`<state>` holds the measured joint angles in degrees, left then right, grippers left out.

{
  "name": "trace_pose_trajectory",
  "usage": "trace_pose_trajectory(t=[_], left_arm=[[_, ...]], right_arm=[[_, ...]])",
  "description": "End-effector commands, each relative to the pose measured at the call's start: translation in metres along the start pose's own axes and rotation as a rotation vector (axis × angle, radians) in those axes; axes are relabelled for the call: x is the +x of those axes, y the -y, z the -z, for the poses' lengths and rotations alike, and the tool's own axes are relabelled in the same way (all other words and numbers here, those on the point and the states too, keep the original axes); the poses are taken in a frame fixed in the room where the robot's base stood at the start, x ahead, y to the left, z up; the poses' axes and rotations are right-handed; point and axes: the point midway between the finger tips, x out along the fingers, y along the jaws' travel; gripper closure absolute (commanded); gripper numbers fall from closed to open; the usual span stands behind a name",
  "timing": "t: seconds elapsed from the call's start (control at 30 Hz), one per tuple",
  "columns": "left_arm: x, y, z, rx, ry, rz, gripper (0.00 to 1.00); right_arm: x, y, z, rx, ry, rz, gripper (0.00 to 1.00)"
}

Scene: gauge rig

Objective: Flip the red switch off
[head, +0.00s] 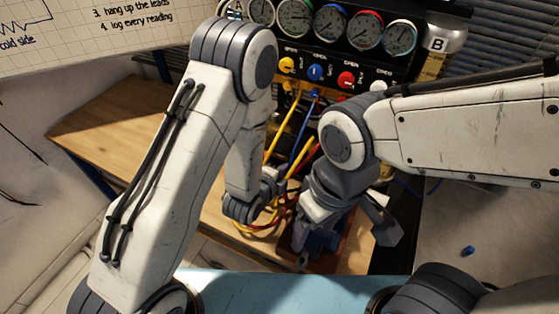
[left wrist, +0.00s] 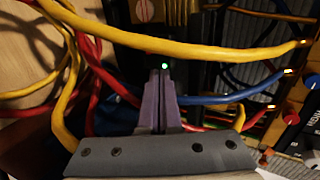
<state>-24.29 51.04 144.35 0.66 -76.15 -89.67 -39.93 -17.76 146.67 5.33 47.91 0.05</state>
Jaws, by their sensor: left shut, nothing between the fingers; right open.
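My left gripper (left wrist: 160,73) is shut and empty in the left wrist view, its fingers together just below a small lit green lamp (left wrist: 164,66). In the head view its fingers are hard to make out among the cables. A reddish round part with a pale slot (left wrist: 143,10) shows at the top edge of the left wrist view; I cannot tell whether it is the red switch. No switch lever is clear in either view. My right gripper (head: 350,225) is open, low in the middle of the head view, apart from the gauge panel.
A panel with a row of gauges (head: 295,18) and coloured knobs, one of them red (head: 345,79), stands at the back. Yellow, red and blue cables (left wrist: 190,48) hang around my left fingers. A wooden bench (head: 115,125) has free room at left.

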Motion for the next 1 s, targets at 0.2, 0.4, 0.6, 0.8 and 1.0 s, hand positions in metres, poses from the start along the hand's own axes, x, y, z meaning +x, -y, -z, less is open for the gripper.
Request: trace_pose_trajectory(t=[0.2, 0.4, 0.6, 0.8, 1.0], left_arm=[[-0.020, 0.004, 0.000, 0.000, 0.000, -0.004, 1.00], [-0.030, 0.003, 0.000, 0.000, 0.000, -0.001, 1.00], [-0.031, 0.002, 0.000, 0.000, 0.000, -0.001, 1.00], [-0.030, 0.002, 0.000, 0.000, 0.000, 0.000, 1.00], [-0.016, 0.000, 0.000, 0.002, 0.003, -0.001, 1.00]], right_arm=[[-0.033, 0.002, 0.002, -0.001, 0.000, 0.000, 0.28], [-0.041, 0.003, 0.002, -0.004, 0.000, 0.000, 0.28], [-0.040, 0.003, 0.002, -0.004, 0.000, 0.000, 0.28], [-0.039, 0.003, 0.002, -0.004, 0.000, 0.000, 0.28], [-0.011, 0.001, 0.001, -0.003, 0.000, 0.000, 0.28]])
